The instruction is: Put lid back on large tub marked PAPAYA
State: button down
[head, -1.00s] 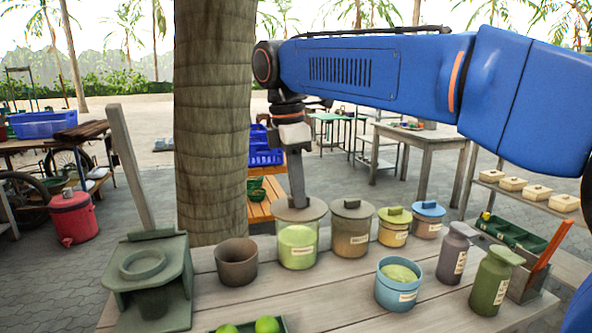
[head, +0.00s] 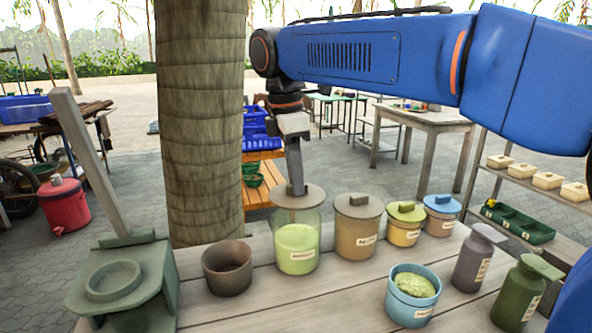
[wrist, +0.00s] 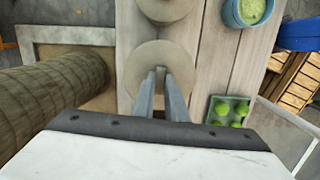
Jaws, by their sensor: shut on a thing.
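The large clear tub (head: 297,262) with pale green contents stands on the bench and carries a label too small to read. My gripper (head: 297,188) is shut on the handle of a round grey-brown lid (head: 312,200). The lid is level over this tub's mouth; I cannot tell whether it touches the rim. In the wrist view the gripper (wrist: 163,82) points down at the lid (wrist: 140,70), which hides the tub below. A similar large brown tub (head: 357,243), lid on, stands just to the right. I cannot read PAPAYA on any label.
A brown open pot (head: 228,272) stands to the left, and a green press (head: 120,275) beyond it. Small yellow (head: 404,230) and blue (head: 440,220) lidded tubs, an open blue tub (head: 408,308) and two bottles stand right. A tree trunk (head: 200,120) rises behind the bench.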

jog(key=shift+f, duration=2)
jog(key=shift+f, duration=0.15)
dwell(0.7)
jog(key=c, duration=1.2)
grip_release()
jog(key=shift+r, duration=3.5)
grip_shut()
